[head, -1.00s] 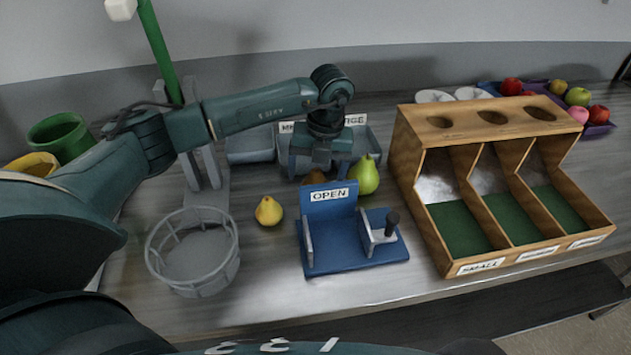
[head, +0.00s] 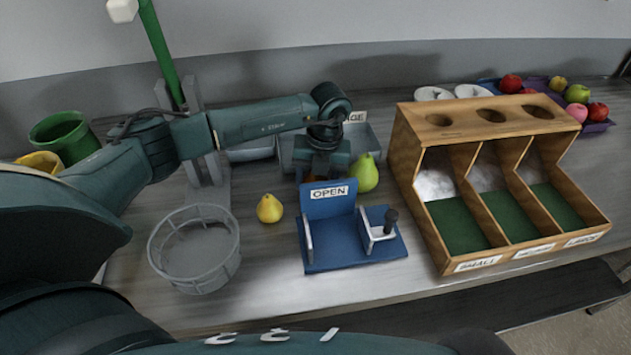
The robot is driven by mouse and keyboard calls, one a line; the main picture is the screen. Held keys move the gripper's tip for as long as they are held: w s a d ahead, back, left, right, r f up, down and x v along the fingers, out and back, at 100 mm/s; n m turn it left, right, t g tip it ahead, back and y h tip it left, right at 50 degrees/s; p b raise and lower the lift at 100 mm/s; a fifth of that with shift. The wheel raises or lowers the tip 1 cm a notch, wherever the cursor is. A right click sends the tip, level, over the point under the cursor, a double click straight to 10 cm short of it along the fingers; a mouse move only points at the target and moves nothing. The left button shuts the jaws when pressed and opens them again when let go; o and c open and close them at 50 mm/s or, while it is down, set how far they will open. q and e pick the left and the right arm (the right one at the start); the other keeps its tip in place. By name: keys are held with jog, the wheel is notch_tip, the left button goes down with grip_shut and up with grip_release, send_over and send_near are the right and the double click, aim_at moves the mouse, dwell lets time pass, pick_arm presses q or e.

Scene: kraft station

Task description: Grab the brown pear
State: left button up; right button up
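The brown pear (head: 310,178) is almost wholly hidden in the head view, behind my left gripper and the blue fixture. Only a small orange-brown patch shows. My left gripper (head: 321,175) points down over that spot, just behind the blue fixture (head: 328,208) labelled OPEN. Its fingertips are hidden, so I cannot tell whether it is open or touches the pear. A green pear (head: 364,174) stands close to its right. A small yellow pear (head: 270,208) stands to the left of the fixture. My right gripper is not in view.
A grey round basket (head: 195,275) stands at front left. A wooden sorting box (head: 440,140) with green-lined compartments fills the right. Grey bins (head: 370,138) stand behind my gripper. A purple tray (head: 598,127) with several fruits is at back right.

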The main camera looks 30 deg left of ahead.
pick_arm(q)
jog(key=shift+c, duration=1.1)
